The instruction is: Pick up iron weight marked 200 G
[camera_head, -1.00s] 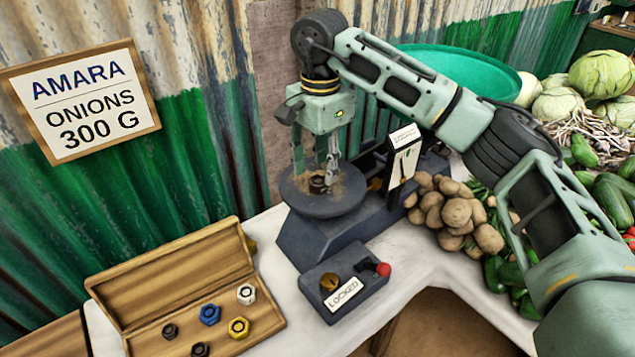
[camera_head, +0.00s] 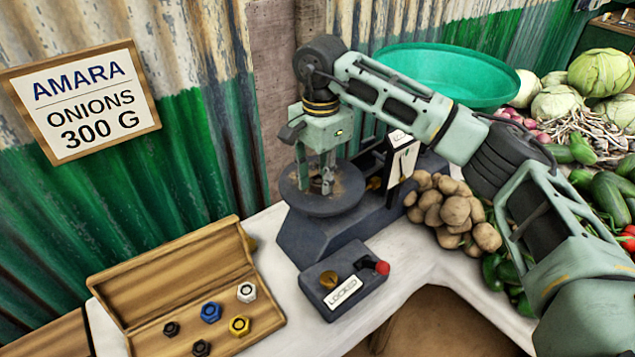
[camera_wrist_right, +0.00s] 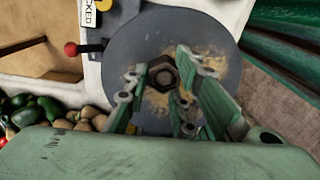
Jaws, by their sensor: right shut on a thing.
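A dark hexagonal iron weight (camera_wrist_right: 163,75) is between the fingers of my right gripper (camera_head: 328,186), over the round dark scale pan (camera_head: 340,204). The wrist view shows the same gripper (camera_wrist_right: 168,98) with its fingers on both sides of the weight, shut on it. I cannot read a 200 G mark on it, nor tell whether it still touches the pan. In the head view the fingers hide most of it. My left gripper is not in view.
An open wooden box (camera_head: 135,289) at the lower left holds several hex weights, dark, blue, yellow and white. A grey control box with a LOCKED label (camera_head: 343,291) stands in front of the scale. Potatoes (camera_head: 450,212) and a green bowl (camera_head: 440,72) are to the right.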

